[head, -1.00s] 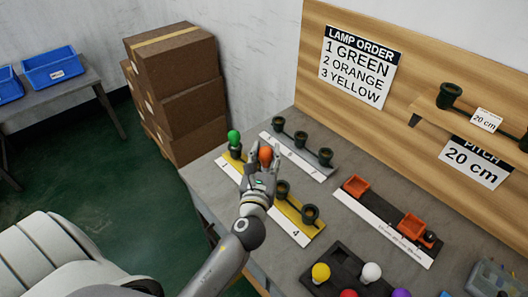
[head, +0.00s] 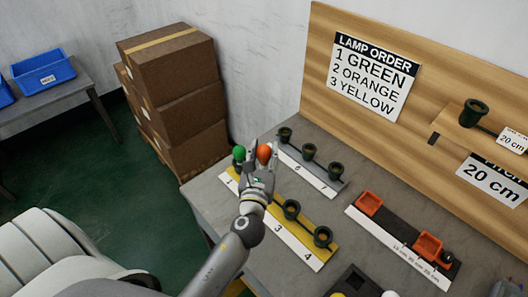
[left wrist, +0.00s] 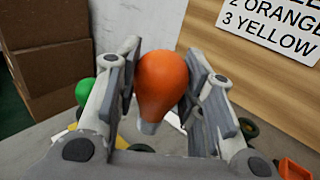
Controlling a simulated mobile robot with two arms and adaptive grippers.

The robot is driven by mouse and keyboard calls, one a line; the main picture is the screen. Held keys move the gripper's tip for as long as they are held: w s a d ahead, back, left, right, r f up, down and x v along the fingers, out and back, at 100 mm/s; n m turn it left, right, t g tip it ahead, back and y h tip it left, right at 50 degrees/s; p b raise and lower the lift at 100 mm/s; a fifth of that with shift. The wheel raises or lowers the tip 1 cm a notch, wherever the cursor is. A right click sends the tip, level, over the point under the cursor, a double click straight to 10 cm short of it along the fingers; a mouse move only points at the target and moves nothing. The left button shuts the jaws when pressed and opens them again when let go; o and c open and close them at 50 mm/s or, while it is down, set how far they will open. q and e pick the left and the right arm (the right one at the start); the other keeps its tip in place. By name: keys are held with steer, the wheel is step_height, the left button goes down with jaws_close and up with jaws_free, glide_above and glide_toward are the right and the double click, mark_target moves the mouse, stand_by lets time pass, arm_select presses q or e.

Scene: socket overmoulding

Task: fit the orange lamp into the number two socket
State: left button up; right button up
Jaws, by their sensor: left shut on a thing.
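My left gripper (head: 262,160) is shut on the orange lamp (head: 264,153), bulb up. In the left wrist view the orange lamp (left wrist: 162,85) stands between the two fingers (left wrist: 160,95), tilted a little, its grey base showing below. The yellow socket rail (head: 307,224) lies beneath, numbered 1, 3 and 4 where it shows. The green lamp (head: 239,153) stands at number 1, left of my gripper. Sockets three (head: 291,209) and four (head: 323,236) are empty. The number two socket is hidden behind my gripper. My right gripper is not in view.
A grey rail (head: 325,187) with several empty sockets lies just behind. A dark rail with orange trays (head: 369,202) is to the right. A dark lamp tray (head: 352,281) is at the near edge. Cardboard boxes (head: 175,90) stand left of the table.

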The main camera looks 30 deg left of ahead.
mark_target(264, 168)
arm_select(q)
steer(key=shift+f+b, duration=0.55)
steer(key=shift+f, duration=0.2)
step_height(264, 168, down, 4)
steer(key=b, duration=0.3)
steer(key=shift+f+b, duration=0.15)
steer(key=shift+b, duration=0.25)
steer(key=shift+p, duration=0.3)
stand_by(0.5)
steer(key=shift+f, duration=0.2)
stand_by(0.5)
